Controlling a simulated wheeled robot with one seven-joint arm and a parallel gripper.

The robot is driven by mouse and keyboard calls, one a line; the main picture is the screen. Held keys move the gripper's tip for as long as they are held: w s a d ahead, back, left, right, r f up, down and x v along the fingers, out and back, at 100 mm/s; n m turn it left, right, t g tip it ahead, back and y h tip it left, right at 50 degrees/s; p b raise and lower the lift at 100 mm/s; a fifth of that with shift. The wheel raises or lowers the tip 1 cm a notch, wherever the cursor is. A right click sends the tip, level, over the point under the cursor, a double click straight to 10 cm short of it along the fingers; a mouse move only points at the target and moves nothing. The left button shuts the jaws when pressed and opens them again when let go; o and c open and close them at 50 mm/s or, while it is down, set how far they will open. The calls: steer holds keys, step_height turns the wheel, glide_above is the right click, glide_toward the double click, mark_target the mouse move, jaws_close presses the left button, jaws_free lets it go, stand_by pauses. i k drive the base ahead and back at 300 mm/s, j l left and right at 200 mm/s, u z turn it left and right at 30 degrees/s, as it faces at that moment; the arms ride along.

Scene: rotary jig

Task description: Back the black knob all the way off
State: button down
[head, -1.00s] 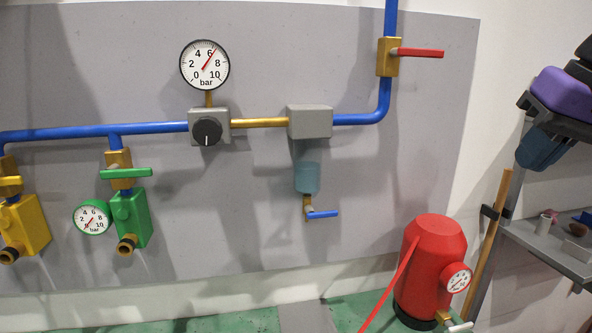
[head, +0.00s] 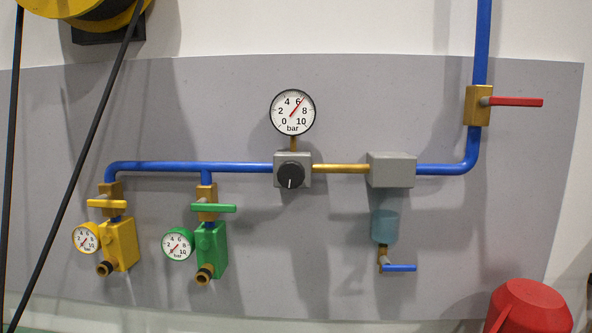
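The black knob (head: 290,176) sits on the front of a grey regulator block (head: 279,161) in the middle of the blue pipe line. A white mark on the knob points almost straight down. The round gauge (head: 293,112) above it, marked in bar, has its needle near 6. My gripper is not in view.
A brass pipe leads right to a grey box (head: 392,170) with a bluish bowl (head: 385,227). A red lever (head: 517,102) sticks out at upper right. Yellow (head: 121,244) and green (head: 211,250) blocks with gauges hang at left. A red tank (head: 530,308) stands lower right.

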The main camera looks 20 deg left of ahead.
mark_target(290, 174)
steer(key=k+j+u, duration=0.2)
steer(key=j, duration=0.4)
steer(key=j+u, duration=0.2)
steer(key=j, duration=0.4)
